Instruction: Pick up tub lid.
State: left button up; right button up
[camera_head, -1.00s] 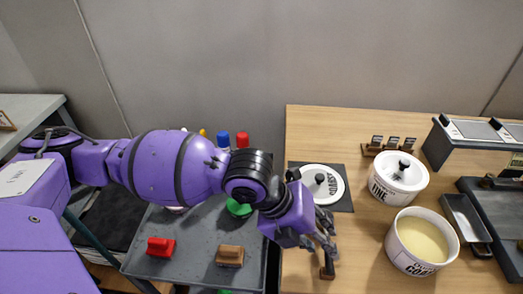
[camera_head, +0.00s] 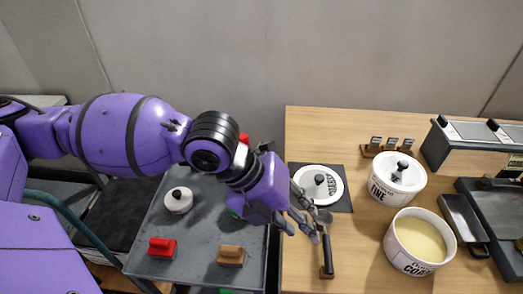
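The tub lid (camera_head: 311,191), white with a black knob and dark lettering, lies on a dark square mat (camera_head: 344,204) on the wooden table. A white tub (camera_head: 395,246) with pale yellow contents stands uncovered to its right. A second white tub (camera_head: 381,194), lettered "FINE", has its own black-knobbed lid on. My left gripper (camera_head: 298,211) is at the table's left edge, just left of and slightly in front of the lid. Its fingers look spread and empty, and the lid still lies flat. My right gripper is not in view.
A black-handled tool (camera_head: 327,258) lies in front of the mat. A grey tray table (camera_head: 200,235) at left holds a red block (camera_head: 161,248), a brown block (camera_head: 230,255) and a small white knobbed pot (camera_head: 178,203). A two-part grey machine (camera_head: 470,135) stands at back right.

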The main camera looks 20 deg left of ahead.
aim_at(321, 184)
jog(key=j+z, duration=0.2)
jog(key=z, duration=0.15)
jog(key=i+j+z, duration=0.1)
jog(key=z, duration=0.2)
jog(key=j+z, duration=0.35)
jog(key=l, duration=0.1)
